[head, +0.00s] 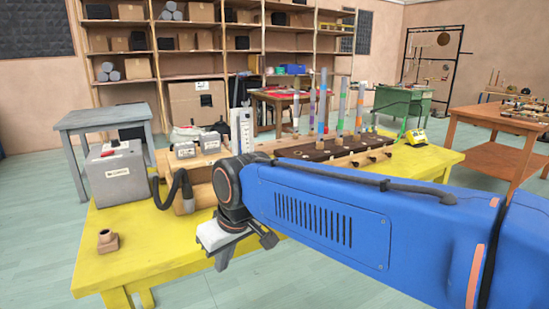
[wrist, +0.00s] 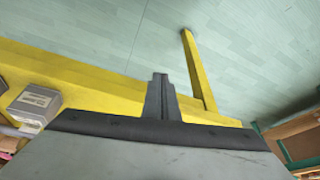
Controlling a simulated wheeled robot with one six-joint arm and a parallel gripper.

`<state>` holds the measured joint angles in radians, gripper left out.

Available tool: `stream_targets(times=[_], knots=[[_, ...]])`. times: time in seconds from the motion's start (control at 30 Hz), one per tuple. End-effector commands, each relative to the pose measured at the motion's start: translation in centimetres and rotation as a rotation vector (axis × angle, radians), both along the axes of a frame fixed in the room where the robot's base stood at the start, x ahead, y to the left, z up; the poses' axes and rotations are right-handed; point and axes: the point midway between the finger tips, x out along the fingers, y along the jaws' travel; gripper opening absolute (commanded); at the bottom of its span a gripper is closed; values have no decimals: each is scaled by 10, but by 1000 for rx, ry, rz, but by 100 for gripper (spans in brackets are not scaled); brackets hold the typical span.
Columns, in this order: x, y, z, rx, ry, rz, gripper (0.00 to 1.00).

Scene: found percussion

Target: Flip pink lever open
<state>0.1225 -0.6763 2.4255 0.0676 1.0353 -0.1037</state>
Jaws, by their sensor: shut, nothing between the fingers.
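My gripper (head: 222,262) is low in front of the yellow table's front edge in the head view, with its fingers pointing down. In the wrist view the fingers (wrist: 160,85) are together, with nothing between them, over the yellow edge and the floor. I cannot make out a pink lever in either view. A dark wooden bench of coloured upright tubes (head: 325,105) stands on the table behind my arm, with small brown knobs (head: 372,156) along its front. My arm hides part of this bench.
The yellow table (head: 150,255) is bare at its front left except for a small brown fitting (head: 107,241). An orange-brown table (head: 490,150) is at the right. Shelves line the back wall.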

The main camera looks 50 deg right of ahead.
Motion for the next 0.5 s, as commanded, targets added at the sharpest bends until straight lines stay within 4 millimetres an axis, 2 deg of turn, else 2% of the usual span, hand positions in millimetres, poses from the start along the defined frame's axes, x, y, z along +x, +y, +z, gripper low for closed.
stream_targets(times=[0.27, 0.5], knots=[[43, -33, 40, 56, 48, -45, 0], [78, -71, 70, 112, 70, -70, 0]])
